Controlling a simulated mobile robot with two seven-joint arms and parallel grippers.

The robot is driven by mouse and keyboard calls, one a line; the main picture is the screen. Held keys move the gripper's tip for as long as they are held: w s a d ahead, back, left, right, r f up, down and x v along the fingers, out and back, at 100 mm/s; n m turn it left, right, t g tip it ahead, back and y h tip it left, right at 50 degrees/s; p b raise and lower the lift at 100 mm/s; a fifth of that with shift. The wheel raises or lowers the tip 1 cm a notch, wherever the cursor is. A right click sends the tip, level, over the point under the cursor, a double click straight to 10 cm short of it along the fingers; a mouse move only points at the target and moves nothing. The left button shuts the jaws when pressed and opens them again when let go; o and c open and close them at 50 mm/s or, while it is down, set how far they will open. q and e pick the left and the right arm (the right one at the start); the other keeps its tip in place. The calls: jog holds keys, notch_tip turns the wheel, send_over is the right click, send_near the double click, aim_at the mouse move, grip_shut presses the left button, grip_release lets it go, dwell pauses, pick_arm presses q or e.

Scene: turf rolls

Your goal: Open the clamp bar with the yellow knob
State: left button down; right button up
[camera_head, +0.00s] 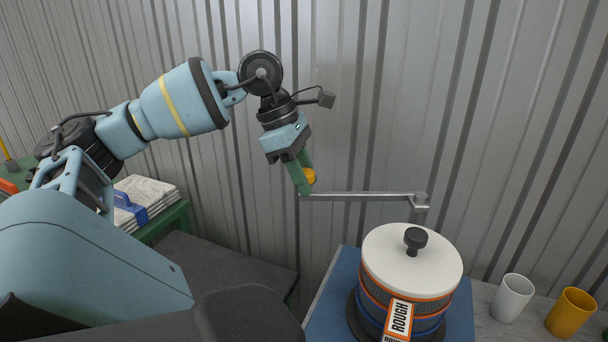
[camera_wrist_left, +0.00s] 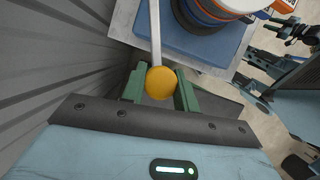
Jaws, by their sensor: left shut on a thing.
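The clamp bar (camera_head: 365,196) is a thin grey metal bar that runs level from a pivot post (camera_head: 421,203) at its right end. Its left end carries the yellow knob (camera_head: 310,176). The bar stands out to the left of the round stack with the white lid (camera_head: 400,250), not across it. My left gripper (camera_head: 304,180), with green fingers, is at the knob end. In the left wrist view the yellow knob (camera_wrist_left: 160,83) sits between the green fingers, and the bar (camera_wrist_left: 155,35) runs away from it toward the stack. My right gripper is not in view.
The stack, with a black lid knob (camera_head: 415,238) and a "ROUGH" label, stands on a blue base (camera_head: 338,290). A white cup (camera_head: 512,298) and a yellow cup (camera_head: 570,312) stand at the right. A corrugated wall is close behind. Folded sacks (camera_head: 150,193) lie on a green table at the left.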

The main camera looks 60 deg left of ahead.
pick_arm(q)
jog(key=shift+f, duration=0.1)
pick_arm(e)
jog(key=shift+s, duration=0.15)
pick_arm(q)
jog(key=c, duration=1.1)
grip_release()
jog(key=shift+o, duration=0.2)
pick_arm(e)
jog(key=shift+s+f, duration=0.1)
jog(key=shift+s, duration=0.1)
pick_arm(q)
jog(key=shift+a+r, duration=0.1)
jog(key=shift+r, duration=0.35)
jog(key=p+v, duration=0.2)
jog(key=v, duration=0.5)
jog(key=shift+p, duration=0.35)
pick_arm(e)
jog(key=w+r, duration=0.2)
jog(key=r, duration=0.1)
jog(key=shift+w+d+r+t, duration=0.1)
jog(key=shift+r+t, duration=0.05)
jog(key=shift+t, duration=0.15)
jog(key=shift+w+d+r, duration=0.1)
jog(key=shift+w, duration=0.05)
